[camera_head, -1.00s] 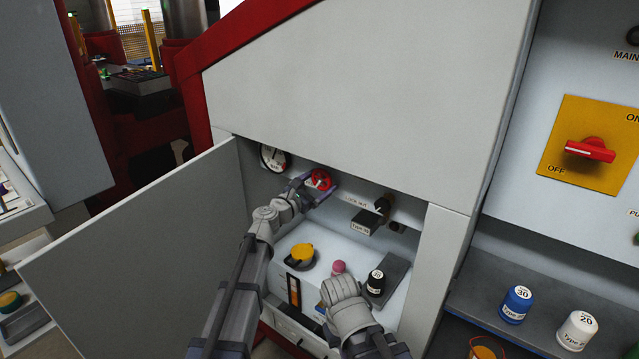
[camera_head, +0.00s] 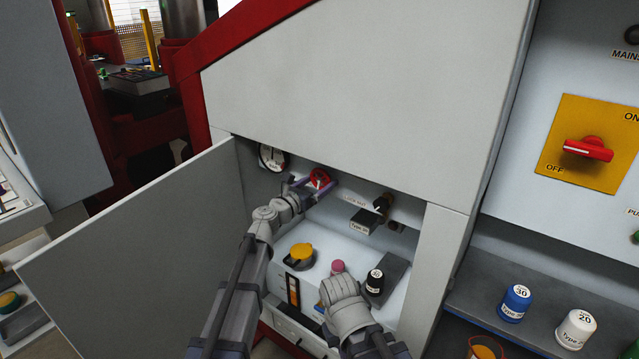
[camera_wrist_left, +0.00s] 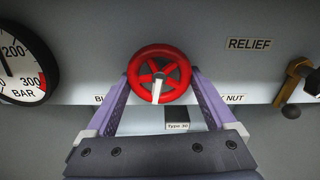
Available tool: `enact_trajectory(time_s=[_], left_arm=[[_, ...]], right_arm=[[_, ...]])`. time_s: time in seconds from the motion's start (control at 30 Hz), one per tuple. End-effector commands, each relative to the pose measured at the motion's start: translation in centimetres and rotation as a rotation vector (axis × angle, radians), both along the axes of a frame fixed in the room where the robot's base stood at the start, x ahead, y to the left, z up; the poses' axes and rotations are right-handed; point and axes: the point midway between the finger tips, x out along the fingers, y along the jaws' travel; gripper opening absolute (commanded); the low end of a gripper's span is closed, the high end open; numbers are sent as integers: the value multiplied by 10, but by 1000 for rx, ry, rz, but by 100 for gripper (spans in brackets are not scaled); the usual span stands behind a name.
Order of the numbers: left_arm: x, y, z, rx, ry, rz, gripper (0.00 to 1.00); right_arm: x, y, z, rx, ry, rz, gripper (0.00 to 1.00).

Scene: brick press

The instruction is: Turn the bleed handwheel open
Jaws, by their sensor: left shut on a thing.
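The red bleed handwheel (camera_head: 320,178) is on the back wall of the open cabinet. In the left wrist view the handwheel (camera_wrist_left: 160,75) is a spoked ring with a white mark on a lower spoke. My left gripper (camera_head: 316,184) reaches into the cabinet and is shut on the handwheel. In the left wrist view its purple fingers (camera_wrist_left: 159,88) lie on the two sides of the rim. My right arm's grey wrist shows at the bottom of the head view, over the cabinet's lower part; its fingers are hidden.
A pressure gauge (camera_head: 271,158) is left of the wheel. A brass valve with a dark handle (camera_head: 382,204) is to the right. The open door (camera_head: 140,250) bounds the left side.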

Motion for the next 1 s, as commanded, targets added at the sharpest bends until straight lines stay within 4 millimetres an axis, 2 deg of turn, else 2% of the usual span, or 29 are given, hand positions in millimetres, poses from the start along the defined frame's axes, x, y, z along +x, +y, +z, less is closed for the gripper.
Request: enact_trajectory(time_s=[0.2, 0.23, 0.3, 0.67, 0.83, 1.0], left_arm=[[-2, 0, -1, 4, -1, -2, 34], [-2, 0, -1, 4, -1, -3, 93], [-2, 0, -1, 3, 0, -2, 100], [-5, 3, 0, 2, 0, -1, 100], [-20, 13, 0, 2, 0, 1, 100], [-44, 29, -1, 3, -1, 1, 100]], right_arm=[[0, 0, -1, 0, 0, 0, 0], [0, 0, -1, 0, 0, 0, 0], [0, 0, -1, 0, 0, 0, 0], [0, 0, 0, 0, 0, 0, 0], [0, 0, 0, 0, 0, 0, 0], [0, 0, 0, 0, 0, 0, 0]])
